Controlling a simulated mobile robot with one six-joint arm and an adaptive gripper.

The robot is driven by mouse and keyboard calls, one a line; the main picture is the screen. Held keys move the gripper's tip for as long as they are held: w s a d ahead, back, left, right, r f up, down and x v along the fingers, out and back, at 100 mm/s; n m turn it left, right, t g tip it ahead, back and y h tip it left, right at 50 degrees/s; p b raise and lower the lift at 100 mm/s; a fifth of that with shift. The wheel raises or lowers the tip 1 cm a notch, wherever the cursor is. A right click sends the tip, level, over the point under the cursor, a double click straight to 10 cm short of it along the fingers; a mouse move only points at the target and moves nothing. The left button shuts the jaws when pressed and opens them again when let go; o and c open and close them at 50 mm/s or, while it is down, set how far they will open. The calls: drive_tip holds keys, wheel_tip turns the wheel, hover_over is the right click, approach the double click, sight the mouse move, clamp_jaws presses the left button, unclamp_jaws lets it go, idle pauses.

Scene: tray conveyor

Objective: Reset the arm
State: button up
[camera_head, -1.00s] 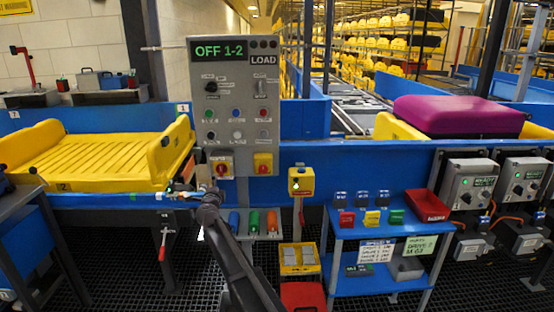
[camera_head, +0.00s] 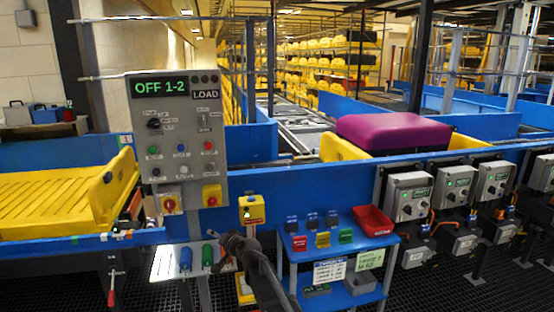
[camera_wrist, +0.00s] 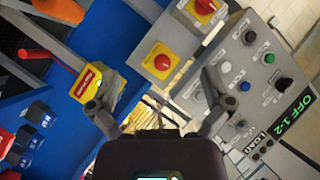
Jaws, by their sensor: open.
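My arm reaches up from the bottom of the head view, with my gripper (camera_head: 236,243) in front of the blue conveyor side, right of and below the grey control panel (camera_head: 178,135). In the wrist view my gripper (camera_wrist: 165,95) has its two fingers spread apart with nothing between them. Beyond them the panel (camera_wrist: 240,90) appears tilted, with its red rotary switches on yellow plates (camera_wrist: 161,61). A yellow box (camera_wrist: 92,84) lies beyond the left finger. The panel display reads "OFF 1-2" with "LOAD" beside it.
A yellow tray (camera_head: 60,200) sits on the conveyor at left. A purple suitcase (camera_head: 392,132) rests in another yellow tray behind the blue wall. A blue stand (camera_head: 335,264) with small coloured bins is right of my arm. Grey control boxes (camera_head: 410,195) line the right side.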

drive_tip(key=s+d+f+g+h+p, duration=0.1)
drive_tip(key=s+d+f+g+h, duration=0.1)
drive_tip(key=s+d, duration=0.7)
drive_tip(key=s+d+f+n+g+h+p, duration=0.1)
drive_tip(key=s+d+f+g+h+p, duration=0.1)
drive_tip(key=s+d, duration=0.7)
drive_tip(key=s+d+f+g+h+p, duration=0.1)
drive_tip(key=s+d+f+g+h, duration=0.3)
drive_tip(key=s+d, duration=0.5)
drive_tip(key=d+g+h, duration=0.1)
drive_tip(key=d+g, duration=0.1)
drive_tip(key=d, duration=0.8)
drive_tip(key=shift+s+n+g+h+p, duration=0.25)
drive_tip(key=shift+n+g+h+p, duration=0.1)
drive_tip(key=shift+n+g+h, duration=0.05)
